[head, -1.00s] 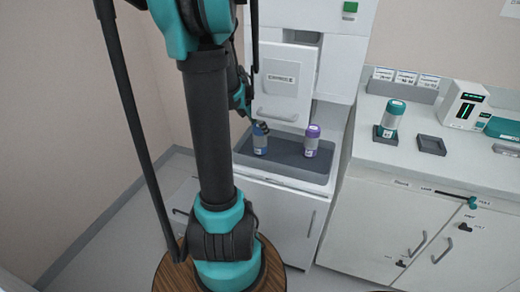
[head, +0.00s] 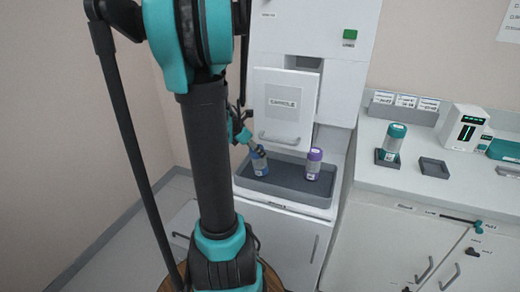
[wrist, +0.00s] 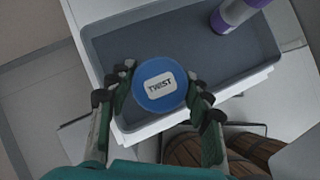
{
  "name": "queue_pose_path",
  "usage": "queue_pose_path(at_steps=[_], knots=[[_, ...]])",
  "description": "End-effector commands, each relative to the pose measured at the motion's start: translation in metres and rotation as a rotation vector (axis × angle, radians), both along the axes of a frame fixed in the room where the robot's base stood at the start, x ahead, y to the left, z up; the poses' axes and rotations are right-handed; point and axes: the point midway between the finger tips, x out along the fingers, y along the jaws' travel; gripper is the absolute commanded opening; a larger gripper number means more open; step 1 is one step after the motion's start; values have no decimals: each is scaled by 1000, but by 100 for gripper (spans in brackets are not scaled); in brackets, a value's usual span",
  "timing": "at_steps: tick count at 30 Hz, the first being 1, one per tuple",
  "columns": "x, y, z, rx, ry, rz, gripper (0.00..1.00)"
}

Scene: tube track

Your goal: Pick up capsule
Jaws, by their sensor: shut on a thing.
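A capsule with a blue cap (wrist: 160,85) marked "TWIST" is between the fingers of my gripper (wrist: 159,100) in the wrist view. In the head view the blue capsule (head: 260,168) stands at the left end of the grey tray (head: 288,187), tilted slightly. My gripper (head: 257,150) is shut on it near its top. A purple-capped capsule (head: 313,163) stands in the same tray to the right, and part of it shows in the wrist view (wrist: 235,14). I cannot tell whether the blue capsule's base is clear of the tray.
A white cabinet with a hatch door (head: 285,108) rises behind the tray. On the right counter (head: 420,192) stand a teal-capped capsule (head: 391,142) in a holder, an empty square holder (head: 433,168) and a white device (head: 464,127). The tray between the two capsules is clear.

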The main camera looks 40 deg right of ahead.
Motion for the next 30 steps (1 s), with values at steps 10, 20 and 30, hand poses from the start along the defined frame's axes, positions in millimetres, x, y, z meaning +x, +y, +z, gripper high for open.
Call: queue_pose_path(at_steps=[10,20,30], knots=[[2,16,7,-101,11,1,16],[3,29,51,-100,12,1,16],[13,101,56,-99,11,9,15]])
